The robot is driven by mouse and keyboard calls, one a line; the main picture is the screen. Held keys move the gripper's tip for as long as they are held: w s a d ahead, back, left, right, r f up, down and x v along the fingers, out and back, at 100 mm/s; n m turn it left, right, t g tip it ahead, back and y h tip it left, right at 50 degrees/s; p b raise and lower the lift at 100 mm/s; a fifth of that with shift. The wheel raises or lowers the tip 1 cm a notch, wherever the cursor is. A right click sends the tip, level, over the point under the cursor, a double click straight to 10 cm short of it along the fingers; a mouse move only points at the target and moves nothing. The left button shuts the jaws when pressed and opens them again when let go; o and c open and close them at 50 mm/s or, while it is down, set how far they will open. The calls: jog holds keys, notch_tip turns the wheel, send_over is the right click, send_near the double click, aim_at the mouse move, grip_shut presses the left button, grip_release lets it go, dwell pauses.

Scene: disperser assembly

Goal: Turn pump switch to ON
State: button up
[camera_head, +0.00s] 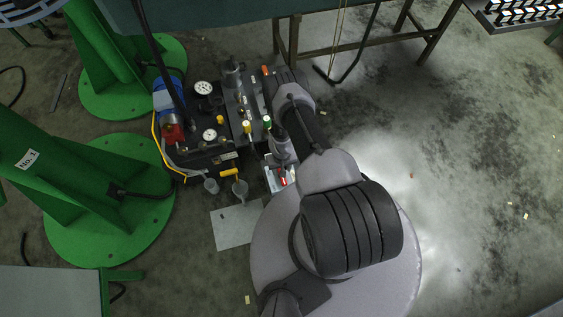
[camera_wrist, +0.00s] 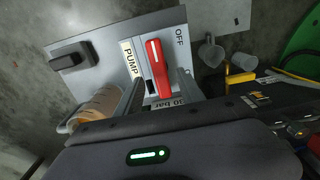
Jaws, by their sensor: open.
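The pump switch (camera_wrist: 157,66) is a red handle on a light grey panel (camera_wrist: 110,55). A PUMP label (camera_wrist: 131,62) is on its left and an OFF label (camera_wrist: 180,38) at its upper right. The handle runs nearly upright in the wrist view, its upper end near OFF. No ON label is visible. My gripper (camera_wrist: 160,84) is open, its grey fingers on either side of the handle's lower part; contact cannot be told. In the head view, the switch (camera_head: 284,181) is a small red spot on the panel below my wrist, and my arm hides the fingertips.
A black block-shaped part (camera_wrist: 70,58) is on the panel's left. Gauges (camera_head: 203,88), yellow-tipped levers (camera_head: 229,173) and grey cups (camera_head: 240,188) crowd the left of the panel. A green pedestal (camera_head: 70,195) stands further left. Open floor (camera_head: 470,190) lies to the right.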

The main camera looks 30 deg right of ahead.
notch_tip(320, 180, down, 4)
jog(key=shift+f+b, duration=0.1)
jog(key=shift+b, duration=1.1)
grip_shut()
